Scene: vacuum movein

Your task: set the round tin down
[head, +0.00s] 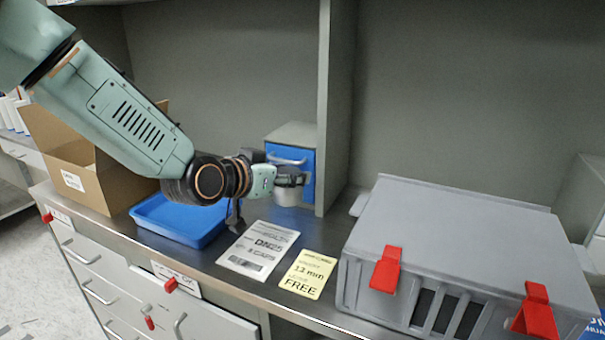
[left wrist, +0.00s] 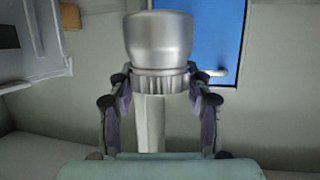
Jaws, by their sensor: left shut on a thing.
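The round tin is a silvery cylinder with a ribbed band; in the head view the tin (head: 287,195) shows just under the fingers, in front of the small blue-fronted drawer box. In the left wrist view the tin (left wrist: 160,45) stands out beyond the fingers, its ribbed band between them. My left gripper (head: 290,177) is shut on the tin; its two fingers (left wrist: 160,88) show on either side of it. The fingers hide part of the tin in the head view. I cannot tell whether its base touches the counter. My right gripper is not in view.
A blue tray (head: 180,222) and an open cardboard box (head: 95,180) stand left on the counter. A white label card (head: 258,250) and a yellow card (head: 308,274) lie in front. The drawer box (head: 302,140) is behind, beside an upright panel (head: 335,110). A large grey case (head: 470,245) fills the right.

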